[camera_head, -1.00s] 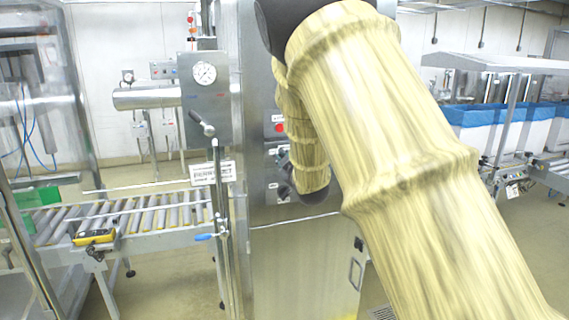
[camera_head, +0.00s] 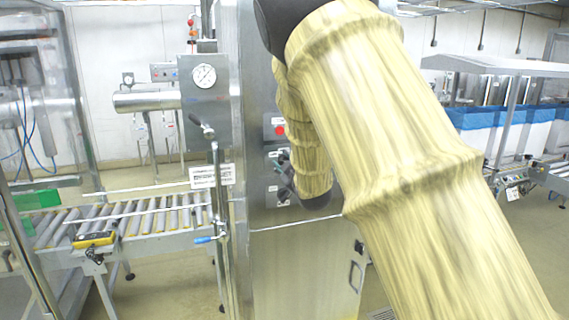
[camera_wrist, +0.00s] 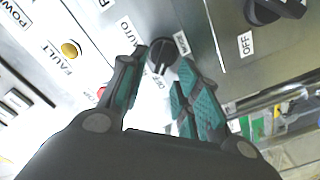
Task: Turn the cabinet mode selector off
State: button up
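The cabinet mode selector, a black knob (camera_wrist: 161,54), is on the metal panel in the wrist view, with AUTO, OFF and MAN labels around it. A pale mark on the knob is on the side near the OFF label, but its exact setting is hard to read. My gripper (camera_wrist: 160,62) has its two green-padded fingers apart, one on each side of the knob. The left fingertip is very close to the knob; I cannot tell whether it touches. In the head view my arm covers part of the cabinet front (camera_head: 300,270), and the selector cannot be made out.
A second black knob (camera_wrist: 275,9) with its own OFF label is at the upper right of the wrist view. A yellow FAULT lamp (camera_wrist: 70,49) and a partly hidden red button (camera_wrist: 101,92) are left of the selector. A roller conveyor (camera_head: 140,216) stands left of the cabinet.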

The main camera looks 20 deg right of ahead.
jog(key=s, duration=1.1)
jog(key=shift+d, duration=0.15)
jog(key=shift+f, duration=0.1)
jog(key=s+f+m+g, duration=0.25)
jog(key=s+f, duration=0.25)
jog(key=f, duration=0.8)
jog(key=s+f+m+g+h, duration=0.1)
jog(key=s+f+g, duration=0.3)
jog(key=f, duration=0.8)
jog(key=s+f+m+g, duration=0.2)
jog(key=s+f, duration=0.5)
jog(key=f, duration=0.6)
jog(key=s+a+f+m+g, duration=0.1)
jog(key=s+f+g, duration=0.2)
jog(key=s+f, duration=0.3)
jog(key=s+a+f+m+g, duration=0.1)
jog(key=s+f, duration=0.6)
jog(key=s, duration=1)
jog(key=s+a+f+m+g, duration=0.1)
jog(key=s+f+g, duration=0.4)
jog(key=s, duration=0.7)
notch_tip(320, 180, down, 2)
jog(key=shift+a+f+m, duration=0.1)
jog(key=shift+a+m, duration=0.25)
jog(key=shift+m, duration=0.4)
jog(key=shift+g, duration=0.25)
